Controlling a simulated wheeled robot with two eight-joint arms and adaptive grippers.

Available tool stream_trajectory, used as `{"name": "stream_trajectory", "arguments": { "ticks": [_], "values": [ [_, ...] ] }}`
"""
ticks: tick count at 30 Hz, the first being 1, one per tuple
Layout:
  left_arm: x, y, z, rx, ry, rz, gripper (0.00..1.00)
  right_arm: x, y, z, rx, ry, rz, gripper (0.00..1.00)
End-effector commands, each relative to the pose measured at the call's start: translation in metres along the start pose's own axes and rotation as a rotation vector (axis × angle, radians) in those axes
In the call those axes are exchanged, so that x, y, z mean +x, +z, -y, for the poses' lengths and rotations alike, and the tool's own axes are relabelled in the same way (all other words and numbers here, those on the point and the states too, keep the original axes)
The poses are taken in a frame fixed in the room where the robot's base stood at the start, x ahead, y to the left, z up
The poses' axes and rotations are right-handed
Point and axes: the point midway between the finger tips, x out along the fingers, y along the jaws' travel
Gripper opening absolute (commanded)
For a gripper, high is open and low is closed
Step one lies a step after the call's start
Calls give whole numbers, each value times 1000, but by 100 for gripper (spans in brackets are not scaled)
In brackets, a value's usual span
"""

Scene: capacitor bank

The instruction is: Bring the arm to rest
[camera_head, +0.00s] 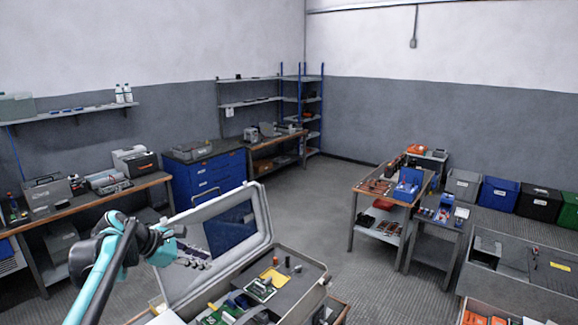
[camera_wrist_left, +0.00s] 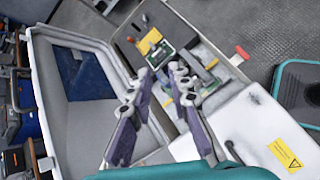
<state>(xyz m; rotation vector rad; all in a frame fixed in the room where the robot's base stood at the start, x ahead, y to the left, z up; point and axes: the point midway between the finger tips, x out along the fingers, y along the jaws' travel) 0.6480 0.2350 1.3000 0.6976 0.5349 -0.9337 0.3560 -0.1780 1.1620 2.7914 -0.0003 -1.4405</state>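My left arm comes in from the lower left of the head view. Its gripper (camera_head: 200,260) hangs in the air in front of the open lid of a grey case. In the left wrist view the two purple-grey fingers (camera_wrist_left: 161,72) stand apart, with nothing visible held between them. The open case (camera_head: 308,268) lies beyond and below the gripper, with green circuit boards (camera_head: 262,288) and a yellow piece (camera_head: 273,276) inside. The case also shows in the left wrist view (camera_wrist_left: 215,55). My right gripper is in neither view.
A workbench (camera_head: 95,200) with tools runs along the left wall, beside a blue drawer cabinet (camera_head: 205,180). Two small tables (camera_head: 385,187) with parts stand to the right. Bins (camera_head: 500,195) line the right wall. The floor (camera_head: 320,205) between them is clear.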

Motion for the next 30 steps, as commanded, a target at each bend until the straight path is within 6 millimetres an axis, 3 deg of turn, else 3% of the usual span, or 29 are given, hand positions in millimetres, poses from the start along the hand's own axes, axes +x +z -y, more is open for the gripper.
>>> {"name": "stream_trajectory", "arguments": {
  "ticks": [1,8,15,18,21,25,30],
  "values": [
    [10,-4,34,126,-6,-44,19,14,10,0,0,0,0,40],
    [28,-35,162,781,-66,-255,19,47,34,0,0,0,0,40],
    [46,-102,283,1475,-201,-445,19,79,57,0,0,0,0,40],
    [54,-130,318,1710,-262,-505,19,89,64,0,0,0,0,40],
    [59,-150,340,1878,-311,-546,19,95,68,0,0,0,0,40],
    [62,-162,352,1991,-348,-574,19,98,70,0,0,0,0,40],
    [62,-164,353,2015,-356,-579,19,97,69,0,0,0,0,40]
  ]
}}
